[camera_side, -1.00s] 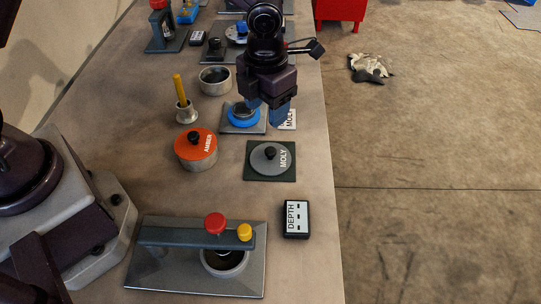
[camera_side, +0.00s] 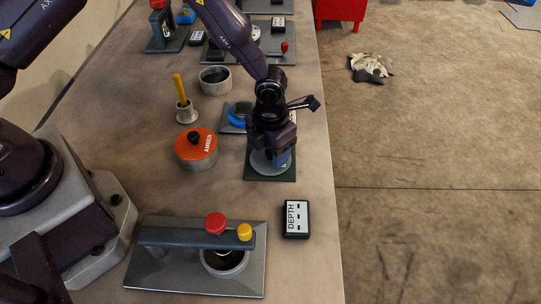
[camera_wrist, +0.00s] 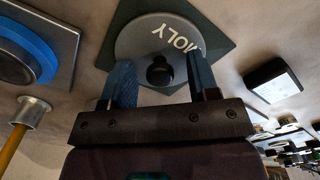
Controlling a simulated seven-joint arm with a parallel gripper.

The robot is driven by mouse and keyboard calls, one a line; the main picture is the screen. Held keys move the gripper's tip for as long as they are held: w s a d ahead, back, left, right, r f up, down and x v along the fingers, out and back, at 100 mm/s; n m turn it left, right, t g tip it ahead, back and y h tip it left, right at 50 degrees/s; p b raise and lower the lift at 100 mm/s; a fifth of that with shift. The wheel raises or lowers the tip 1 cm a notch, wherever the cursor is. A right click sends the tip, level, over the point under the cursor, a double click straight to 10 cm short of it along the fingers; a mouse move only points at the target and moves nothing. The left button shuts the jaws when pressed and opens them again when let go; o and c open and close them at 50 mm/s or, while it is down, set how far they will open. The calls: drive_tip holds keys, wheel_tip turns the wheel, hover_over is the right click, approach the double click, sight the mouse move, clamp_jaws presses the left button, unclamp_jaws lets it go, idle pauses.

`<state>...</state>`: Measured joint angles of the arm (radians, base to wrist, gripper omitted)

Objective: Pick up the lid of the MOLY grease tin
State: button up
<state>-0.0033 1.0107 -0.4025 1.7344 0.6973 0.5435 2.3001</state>
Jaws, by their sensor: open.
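The MOLY lid (camera_side: 258,168) is a flat grey disc with white lettering. It lies on a dark green square mat (camera_side: 287,175) near the bench edge. In the wrist view the lid (camera_wrist: 137,40) shows its black knob (camera_wrist: 160,72). My gripper (camera_side: 271,160) is over the lid, pointing down, and hides most of it from the side. In the wrist view my open gripper (camera_wrist: 162,70) has one blue finger on each side of the knob, with gaps between. I cannot tell how far the fingertips are above the lid.
A blue ring fixture (camera_side: 238,117) is just behind my gripper. An orange-lidded AMBER tin (camera_side: 195,150) stands to the left. A DEPTH block (camera_side: 296,219) and a metal fixture with red and yellow knobs (camera_side: 160,265) are nearer the camera. A cup holds a yellow-handled tool (camera_side: 180,91).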

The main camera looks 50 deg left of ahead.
drive_tip(key=c, duration=1)
drive_tip(key=shift+r, duration=0.1)
